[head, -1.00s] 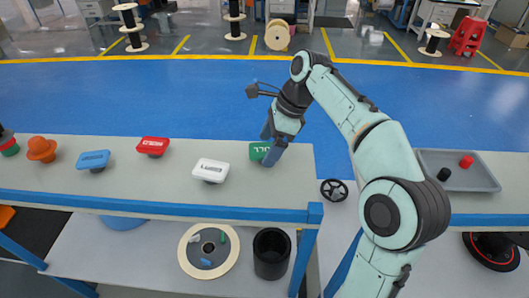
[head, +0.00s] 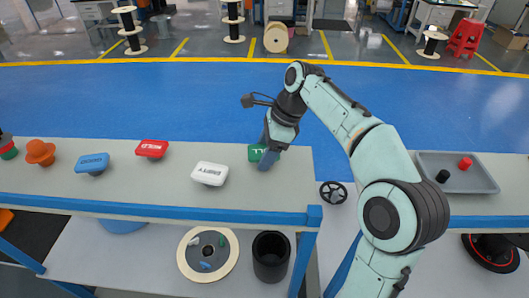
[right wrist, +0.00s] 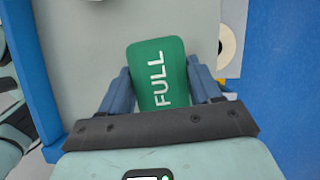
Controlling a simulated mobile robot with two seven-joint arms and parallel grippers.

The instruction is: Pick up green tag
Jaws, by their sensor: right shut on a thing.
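The green tag (right wrist: 157,70) has white "FULL" lettering and lies between the two blue fingers of my right gripper (right wrist: 160,95) in the right wrist view. In the head view the green tag (head: 256,152) is at the right end of the left table, partly hidden by my right gripper (head: 268,155). The right gripper is shut on the tag. I cannot tell whether the tag touches the tabletop. My left gripper is not in view.
A white tag (head: 210,173), a red tag (head: 152,149) and a blue tag (head: 93,162) stand to the left on the table (head: 130,185). An orange knob-shaped object (head: 40,151) is farther left. A grey tray (head: 455,187) with small cylinders lies on the right table.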

